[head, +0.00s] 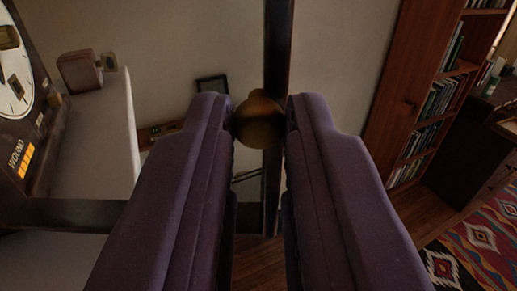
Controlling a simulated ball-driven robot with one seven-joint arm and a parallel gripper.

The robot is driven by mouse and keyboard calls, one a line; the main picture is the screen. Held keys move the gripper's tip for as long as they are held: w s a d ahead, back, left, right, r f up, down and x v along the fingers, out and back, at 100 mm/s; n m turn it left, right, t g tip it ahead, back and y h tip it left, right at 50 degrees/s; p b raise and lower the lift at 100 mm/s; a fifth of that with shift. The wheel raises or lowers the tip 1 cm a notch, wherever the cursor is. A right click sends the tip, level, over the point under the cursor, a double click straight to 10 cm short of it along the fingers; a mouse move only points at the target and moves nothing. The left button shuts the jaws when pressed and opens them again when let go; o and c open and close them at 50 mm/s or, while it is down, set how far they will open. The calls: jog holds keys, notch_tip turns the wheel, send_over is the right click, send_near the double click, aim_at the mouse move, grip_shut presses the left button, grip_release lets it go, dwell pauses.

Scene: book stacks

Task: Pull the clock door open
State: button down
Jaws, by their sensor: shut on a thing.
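My gripper (259,120) is shut on a round brass-coloured knob (259,122), with one purple finger on each side of it. The knob sits on a dark, narrow upright strip (278,45), which looks like the edge stile of the clock door. The fingers hide part of the strip's lower length. The clock (15,85) is at the left edge, with a white dial and the word "WOUND" beside orange marks; it is cut off by the picture. The strip stands well to the right of the dial. The door's hinge side is not clearly visible.
A white surface (95,150) with a small brownish box (79,72) lies beside the clock. A wooden bookcase (400,100) stands at right, with a dark cabinet (470,160) and a patterned rug (470,240). Bare wooden floor shows between.

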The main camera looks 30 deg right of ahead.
jog(key=shift+r, duration=0.1)
jog(key=c, duration=1.1)
grip_release()
jog(key=v, duration=0.8)
jog(key=w+a+r+n+t+y+b, duration=0.3)
jog(key=w+a+r+n+y+b, duration=0.35)
jog(key=y+b, duration=0.6)
jog(key=s+d+g+h+b, duration=0.1)
jog(key=d+b, duration=0.1)
jog(key=d, duration=0.2)
jog(key=s+d+g+h+b, duration=0.1)
jog(key=s+d+b, duration=0.1)
jog(key=d, duration=0.3)
jog(key=s+d+g+h+b, duration=0.1)
jog(key=d+b, duration=0.2)
jog(key=d, duration=0.2)
jog(key=shift+s+d+f+m+h, duration=0.15)
jog(key=shift+s+f+m+h, duration=0.1)
jog(key=shift+s+f, duration=0.1)
